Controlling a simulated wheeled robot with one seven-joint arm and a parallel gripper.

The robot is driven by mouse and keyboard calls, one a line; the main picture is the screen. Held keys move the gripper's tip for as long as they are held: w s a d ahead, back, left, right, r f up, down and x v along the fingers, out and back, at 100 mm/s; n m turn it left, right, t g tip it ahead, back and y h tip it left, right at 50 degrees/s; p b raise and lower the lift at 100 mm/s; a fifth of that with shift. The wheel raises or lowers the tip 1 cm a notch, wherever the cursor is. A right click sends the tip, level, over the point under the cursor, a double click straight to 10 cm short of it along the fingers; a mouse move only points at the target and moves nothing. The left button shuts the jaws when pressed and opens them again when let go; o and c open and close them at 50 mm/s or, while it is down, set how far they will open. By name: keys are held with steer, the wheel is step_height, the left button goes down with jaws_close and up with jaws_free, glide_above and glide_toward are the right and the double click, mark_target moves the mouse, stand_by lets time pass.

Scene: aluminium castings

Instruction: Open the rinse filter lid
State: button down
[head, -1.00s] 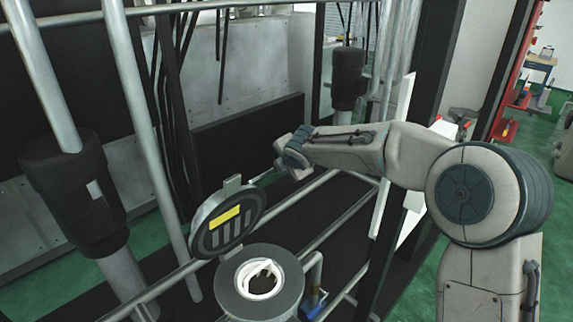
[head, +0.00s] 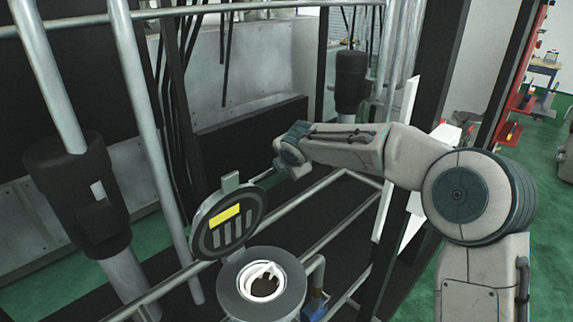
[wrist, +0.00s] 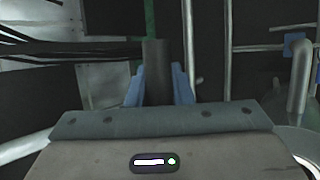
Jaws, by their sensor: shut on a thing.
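The rinse filter lid (head: 230,222) is a round grey disc with a yellow label and several slots. It stands tilted up on the left side of the filter housing (head: 243,305), clear of its opening. The housing's round mouth is open, with a white part (head: 262,272) inside. A tab (head: 230,181) sticks up from the lid's edge. In the wrist view my gripper (wrist: 158,88) has its two blue fingers on either side of the dark tab (wrist: 157,62), shut on it. In the head view the fingertips are hard to make out beside the lid.
Metal rails (head: 290,212) run behind the lid and housing. A curved pipe (head: 318,275) with a blue fitting is right of the housing. A dark frame post (head: 432,110) stands behind my arm.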

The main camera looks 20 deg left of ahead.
steer(key=shift+f, duration=0.2)
steer(key=c, duration=1.3)
jaws_free()
steer(key=shift+r, duration=0.1)
steer(key=b+v, duration=0.1)
steer(key=v, duration=1.2)
steer(key=shift+s+r, duration=0.25)
steer(key=shift+r, duration=0.05)
